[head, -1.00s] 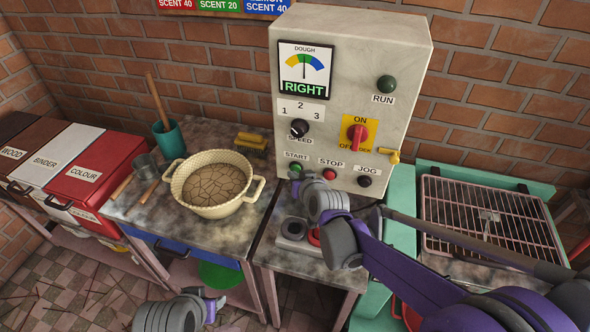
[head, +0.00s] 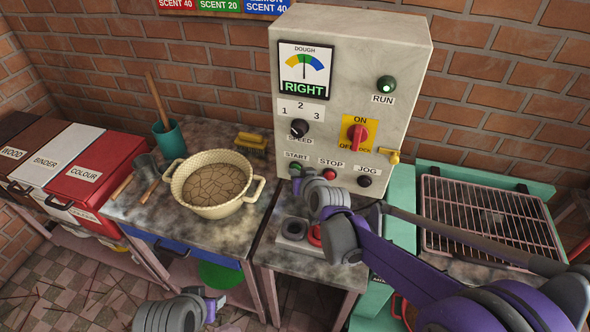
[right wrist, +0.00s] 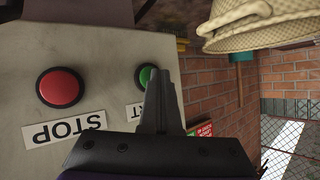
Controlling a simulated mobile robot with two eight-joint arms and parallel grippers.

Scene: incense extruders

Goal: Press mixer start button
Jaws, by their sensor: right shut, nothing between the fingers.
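The mixer control panel (head: 345,60) stands upright against the brick wall. Its green start button (right wrist: 146,77) shows in the right wrist view, partly covered by my right gripper (right wrist: 162,75). The gripper is shut and empty, its tips at the button. The green RUN lamp (head: 386,83) has a bright spot. My left gripper (head: 212,303) is low at the front; I cannot tell its jaw state.
A cream bowl (head: 258,190) of cracked dough stands on the bench to the left. A dark jog button (head: 364,181) and a red on/off knob (head: 357,134) are on the panel. A wire rack (head: 490,225) lies at the right.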

